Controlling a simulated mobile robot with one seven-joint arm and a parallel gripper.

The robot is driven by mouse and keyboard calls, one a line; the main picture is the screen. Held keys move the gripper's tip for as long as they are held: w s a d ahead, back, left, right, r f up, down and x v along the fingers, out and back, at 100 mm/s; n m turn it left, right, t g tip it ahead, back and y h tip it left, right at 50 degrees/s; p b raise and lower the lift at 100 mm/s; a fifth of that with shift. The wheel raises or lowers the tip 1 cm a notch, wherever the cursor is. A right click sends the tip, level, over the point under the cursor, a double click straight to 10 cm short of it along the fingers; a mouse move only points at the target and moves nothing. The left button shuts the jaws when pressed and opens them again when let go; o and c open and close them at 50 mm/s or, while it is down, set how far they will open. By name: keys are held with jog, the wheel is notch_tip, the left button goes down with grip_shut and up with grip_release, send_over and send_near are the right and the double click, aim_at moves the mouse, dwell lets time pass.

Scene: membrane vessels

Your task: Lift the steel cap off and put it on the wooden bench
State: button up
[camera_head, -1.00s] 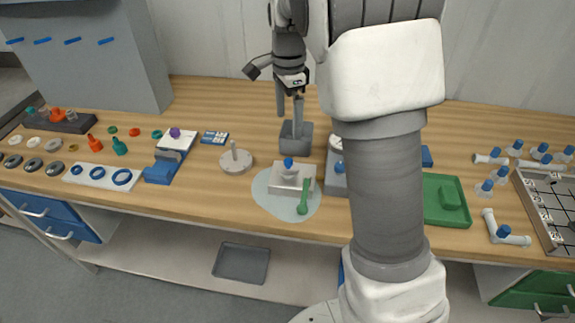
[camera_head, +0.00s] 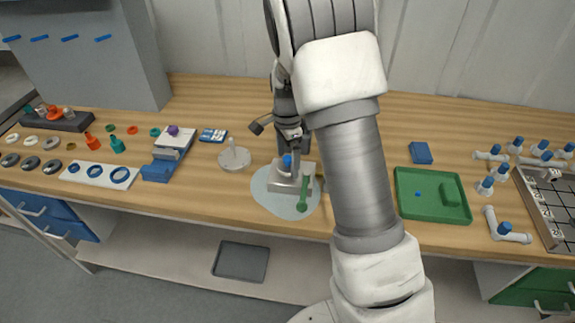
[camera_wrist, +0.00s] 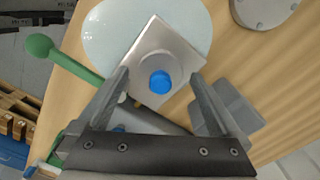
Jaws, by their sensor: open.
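A square, silvery steel block with a raised top (camera_wrist: 143,61), which looks like the steel cap, sits on a round pale mat (camera_wrist: 105,30). A blue knob (camera_wrist: 160,82) stands on its top. In the head view the block (camera_head: 283,183) and the blue knob (camera_head: 287,161) are on the wooden bench (camera_head: 210,205), near its front edge. My gripper (camera_wrist: 159,74) is open, with one finger on each side of the blue knob in the wrist view. In the head view my gripper (camera_head: 291,153) is right at the knob. I cannot tell whether the fingers touch it.
A green-handled tool (camera_head: 303,195) lies against the block's right side. A round disc with a post (camera_head: 234,156) stands to the left. A green tray (camera_head: 402,205) and a blue box (camera_head: 421,152) are to the right. Bare wood shows between the disc and the front edge.

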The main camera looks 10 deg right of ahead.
aim_at(287, 157)
jog(key=shift+f, duration=0.2)
jog(key=c, duration=1.5)
jog(key=shift+r, duration=0.1)
notch_tip(287, 157, up, 4)
jog(key=shift+w, duration=0.1)
jog(key=s+d+r+p, duration=0.2)
jog(key=s+d+r, duration=0.3)
jog(key=d+r, duration=0.4)
jog(key=shift+s+d+r+p, duration=0.35)
jog(key=shift+d+r+p, duration=0.05)
jog(key=shift+d, duration=0.2)
